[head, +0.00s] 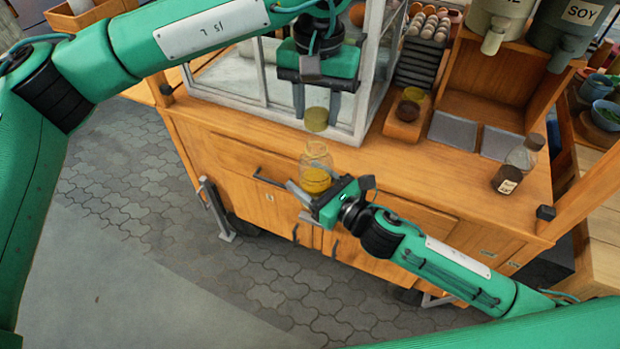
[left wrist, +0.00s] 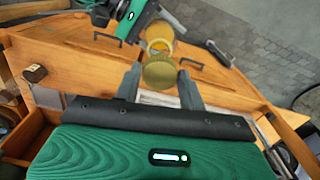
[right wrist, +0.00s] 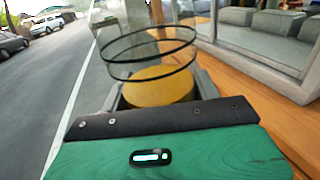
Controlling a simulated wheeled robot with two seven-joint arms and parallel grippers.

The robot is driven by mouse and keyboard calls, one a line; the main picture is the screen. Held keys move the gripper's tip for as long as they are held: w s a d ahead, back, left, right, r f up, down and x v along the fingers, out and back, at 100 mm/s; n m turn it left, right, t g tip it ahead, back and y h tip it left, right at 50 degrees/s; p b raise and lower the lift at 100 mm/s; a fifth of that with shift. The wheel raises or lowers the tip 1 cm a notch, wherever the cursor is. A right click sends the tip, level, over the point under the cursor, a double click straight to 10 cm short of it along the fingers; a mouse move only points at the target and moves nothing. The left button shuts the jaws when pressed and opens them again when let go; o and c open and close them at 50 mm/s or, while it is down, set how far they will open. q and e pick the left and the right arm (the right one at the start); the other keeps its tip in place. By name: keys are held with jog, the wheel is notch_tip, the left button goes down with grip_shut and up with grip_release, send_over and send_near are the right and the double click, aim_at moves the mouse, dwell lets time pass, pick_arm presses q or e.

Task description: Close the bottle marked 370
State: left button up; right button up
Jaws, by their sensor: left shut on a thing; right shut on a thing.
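A clear glass bottle (head: 317,158) with yellow contents is held upright in my right gripper (head: 312,192), in front of the cart's counter edge. It also shows in the right wrist view (right wrist: 158,88), its upper part seen as dark rings. No mark 370 is readable on it. My left gripper (head: 317,108) points down above it and is shut on a round yellow-olive lid (head: 316,119). A gap separates the lid from the bottle's mouth. In the left wrist view the lid (left wrist: 159,75) is between the fingers, with the bottle (left wrist: 160,36) beyond it.
The wooden counter (head: 400,172) has a glass case (head: 270,75) close behind my left gripper. A dark labelled bottle (head: 507,180) and a clear one (head: 521,156) stand at right. An amber-topped jar (head: 409,107) sits on a small wooden stand.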

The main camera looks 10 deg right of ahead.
aim_at(316, 131)
pick_arm(q)
jog(key=shift+f, duration=1.25)
jog(key=shift+f, duration=0.85)
jog(key=shift+f, duration=0.55)
pick_arm(e)
grip_shut()
pick_arm(q)
jog(key=m, duration=0.9)
jog(key=shift+a+m, duration=0.1)
jog(key=shift+m, duration=0.3)
jog(key=o, duration=0.9)
